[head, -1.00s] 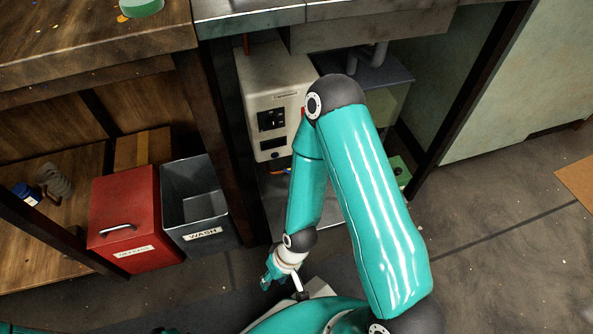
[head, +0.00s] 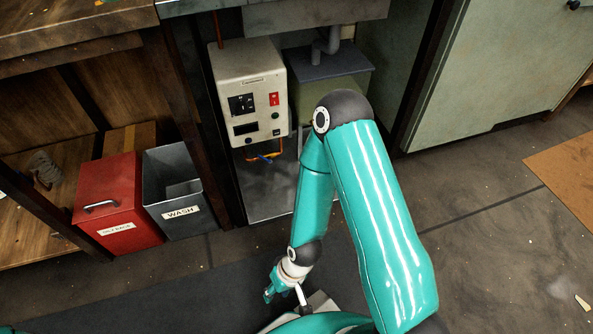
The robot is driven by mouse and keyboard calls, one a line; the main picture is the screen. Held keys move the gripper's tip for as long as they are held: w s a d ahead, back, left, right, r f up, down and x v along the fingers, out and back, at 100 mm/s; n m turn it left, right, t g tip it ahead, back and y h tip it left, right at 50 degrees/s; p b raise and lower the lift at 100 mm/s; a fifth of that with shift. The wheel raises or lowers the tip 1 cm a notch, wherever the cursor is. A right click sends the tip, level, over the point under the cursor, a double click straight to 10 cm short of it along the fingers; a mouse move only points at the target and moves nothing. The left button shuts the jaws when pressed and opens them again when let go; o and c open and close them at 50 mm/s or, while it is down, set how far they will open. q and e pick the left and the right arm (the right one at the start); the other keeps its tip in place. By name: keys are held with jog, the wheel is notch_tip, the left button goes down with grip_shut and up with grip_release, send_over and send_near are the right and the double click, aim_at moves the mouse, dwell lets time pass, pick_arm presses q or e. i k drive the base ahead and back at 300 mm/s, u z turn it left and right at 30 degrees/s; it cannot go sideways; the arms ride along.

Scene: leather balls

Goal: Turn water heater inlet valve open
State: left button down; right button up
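The water heater (head: 262,92) is a cream box under the counter, with a dark display panel and a red switch (head: 274,99) on its front. Below it are orange pipe fittings and a small blue part (head: 264,157), which looks like a valve handle. They are too small to tell how the handle is turned. My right gripper (head: 268,296) hangs low at the bottom centre, well in front of the heater and touching nothing I can see. Its fingers are too small and dark to tell open from shut. My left gripper is out of view.
A red lidded bin (head: 118,207) and a grey open bin (head: 181,200) labelled WASH stand left of the heater bay. A dark post (head: 202,125) separates them from it. A green-grey box with a dark top (head: 328,62) stands right of the heater. Floor at right is open.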

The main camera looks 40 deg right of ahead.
aim_at(269, 161)
jog(key=z, duration=0.1)
jog(key=k, duration=0.4)
jog(key=z, duration=4.1)
jog(key=k, duration=0.1)
jog(key=u, duration=2.6)
jog(key=i, duration=1.5)
jog(key=z, duration=0.2)
jog(key=k, duration=0.2)
jog(key=u, duration=0.05)
